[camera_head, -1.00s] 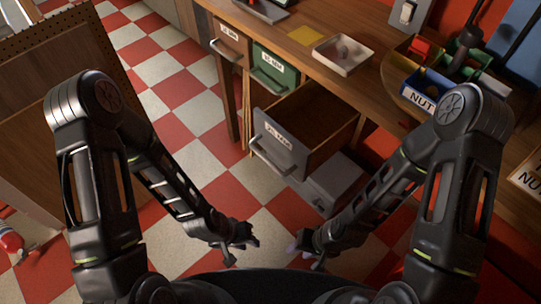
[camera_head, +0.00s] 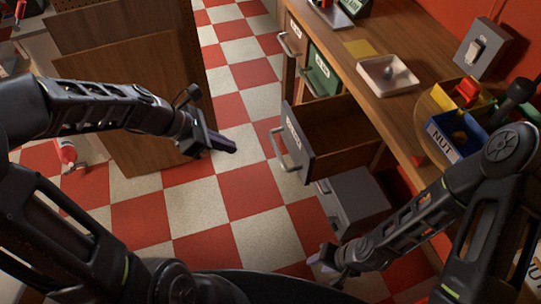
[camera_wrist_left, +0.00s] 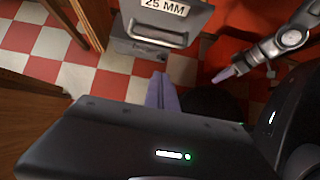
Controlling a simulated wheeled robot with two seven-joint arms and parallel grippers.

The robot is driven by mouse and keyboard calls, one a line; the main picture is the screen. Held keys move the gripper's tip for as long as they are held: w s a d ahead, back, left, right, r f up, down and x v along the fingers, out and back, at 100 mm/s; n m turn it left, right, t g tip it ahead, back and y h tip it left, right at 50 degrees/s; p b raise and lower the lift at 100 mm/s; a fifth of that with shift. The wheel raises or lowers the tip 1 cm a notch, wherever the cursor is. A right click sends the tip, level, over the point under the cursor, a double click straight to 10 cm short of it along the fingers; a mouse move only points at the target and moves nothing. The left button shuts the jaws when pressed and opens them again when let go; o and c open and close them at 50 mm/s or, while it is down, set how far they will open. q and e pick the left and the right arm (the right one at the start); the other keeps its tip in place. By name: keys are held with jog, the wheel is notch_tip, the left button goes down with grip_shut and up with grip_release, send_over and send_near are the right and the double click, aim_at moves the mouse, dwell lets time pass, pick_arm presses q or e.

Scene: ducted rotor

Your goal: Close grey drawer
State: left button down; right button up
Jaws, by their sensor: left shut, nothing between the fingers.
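The grey drawer (camera_head: 297,138) is pulled well out of the wooden bench, and its brown inside shows. Its handle (camera_head: 281,150) faces left. In the left wrist view the grey drawer front (camera_wrist_left: 185,20) with its "25 MM" label is at the top. My left gripper (camera_head: 224,144) is shut and empty, to the left of the handle with a gap between them. Its fingers (camera_wrist_left: 162,92) are together in the wrist view. My right gripper (camera_head: 322,262) is low, below the drawer and near the floor; its fingers are too small to judge.
A grey unit (camera_head: 355,200) sits under the open drawer. A green drawer (camera_head: 322,75) is farther along the bench. A white tray (camera_head: 388,77) and yellow bin (camera_head: 455,97) stand on top. A wooden panel (camera_head: 130,110) stands left; checkered floor lies between.

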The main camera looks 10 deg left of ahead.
pick_arm(q)
jog(key=shift+d, duration=0.1)
jog(key=shift+f, duration=0.1)
jog(key=w+d+r+b+x, duration=0.1)
jog(key=b+x, duration=0.1)
jog(key=x, duration=1.1)
jog(key=shift+d+r, duration=0.25)
jog(key=shift+r, duration=0.1)
jog(key=shift+d, duration=0.1)
